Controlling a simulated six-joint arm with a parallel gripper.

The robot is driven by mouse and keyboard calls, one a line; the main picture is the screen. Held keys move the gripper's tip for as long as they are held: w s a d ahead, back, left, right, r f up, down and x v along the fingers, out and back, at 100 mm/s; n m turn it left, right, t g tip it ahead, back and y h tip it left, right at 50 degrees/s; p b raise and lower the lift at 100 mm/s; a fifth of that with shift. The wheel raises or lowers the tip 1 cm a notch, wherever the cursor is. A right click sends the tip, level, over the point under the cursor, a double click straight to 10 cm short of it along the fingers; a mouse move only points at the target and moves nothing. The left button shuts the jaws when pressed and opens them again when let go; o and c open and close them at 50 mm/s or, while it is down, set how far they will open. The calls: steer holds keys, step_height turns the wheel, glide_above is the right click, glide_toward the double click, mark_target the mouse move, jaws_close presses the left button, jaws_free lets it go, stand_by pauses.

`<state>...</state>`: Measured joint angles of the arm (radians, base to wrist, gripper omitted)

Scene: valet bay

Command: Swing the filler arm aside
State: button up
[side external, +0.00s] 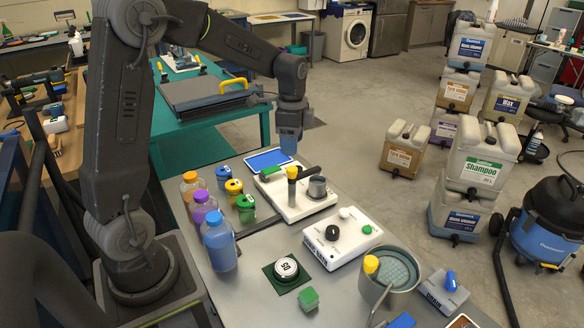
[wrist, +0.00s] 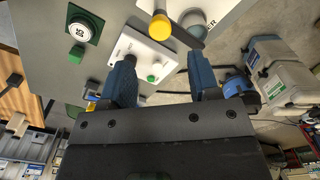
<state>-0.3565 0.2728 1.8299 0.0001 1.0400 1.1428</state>
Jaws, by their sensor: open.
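The filler (side external: 269,199) is a white plate on the workbench with a grey cup (side external: 317,187) on its right part. A yellow-topped upright (side external: 292,173) and a dark bar (side external: 306,173) stand over it, the bar reaching toward the cup.
A white control box (side external: 338,243) with knobs stands in front of the filler. Several bottles (side external: 218,245) and small pots (side external: 245,208) stand to its left, and a blue tablet (side external: 268,161) lies behind. A grey basin (side external: 402,267) is at the front right.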

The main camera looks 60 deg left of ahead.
mark_target(292, 168)
step_height(292, 168, down, 8)
steer(key=shift+f, duration=0.1)
stand_by(0.4)
jaws_close()
stand_by(0.3)
